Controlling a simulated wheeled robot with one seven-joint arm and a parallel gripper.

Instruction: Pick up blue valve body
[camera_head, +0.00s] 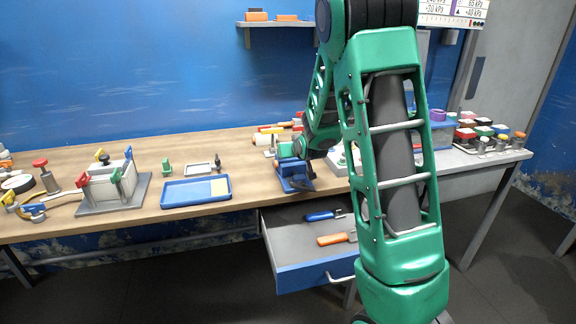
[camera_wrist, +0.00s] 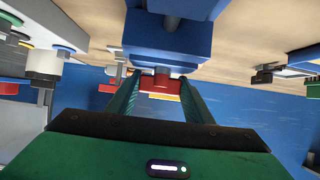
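A blue blocky body, which looks like the valve body (camera_wrist: 165,42), fills the top middle of the wrist view, with a grey stem on it. My gripper (camera_wrist: 160,78) has its two fingers apart, with their tips at the near edge of the blue body. I cannot tell whether they touch it. A red part shows between the fingers, and its depth is unclear. In the head view, a blue object (camera_head: 290,168) sits at the table's front edge, right under my wrist. My arm hides part of that area, and the fingertips are not clear there.
An open drawer (camera_head: 300,281) below holds a blue-handled and an orange-handled tool. A blue tray (camera_head: 170,194) lies left on the table (camera_head: 130,222). A clamp fixture (camera_head: 112,190) stands farther left. Several coloured-top items (camera_head: 482,130) stand at the right.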

